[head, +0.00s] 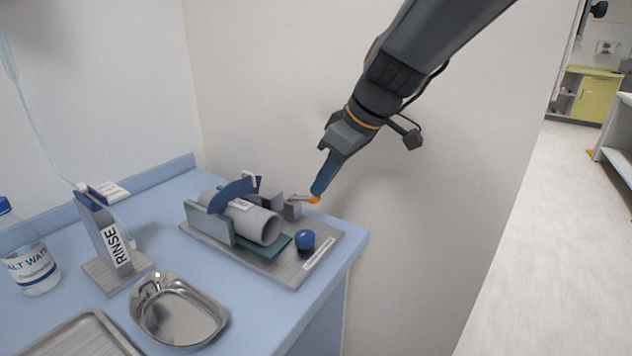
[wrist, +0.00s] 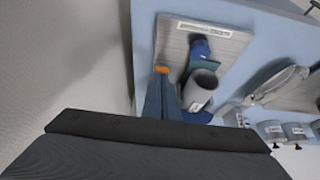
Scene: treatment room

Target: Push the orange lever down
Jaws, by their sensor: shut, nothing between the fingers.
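The orange lever tip (head: 314,200) sits at the end of a short grey arm on a small grey block, at the back right of the grey device plate (head: 270,262). My gripper (head: 317,190) is shut and empty, pointing down with its fingertips right above the orange tip. Whether they touch it I cannot tell. In the wrist view the orange tip (wrist: 161,70) shows just past the ends of the shut blue fingers (wrist: 160,95); the rest of the lever is hidden behind them.
The plate also bears a grey cylinder (head: 258,222) in a cradle with a blue curved part, and a blue knob (head: 305,240). The wall is close behind the lever.

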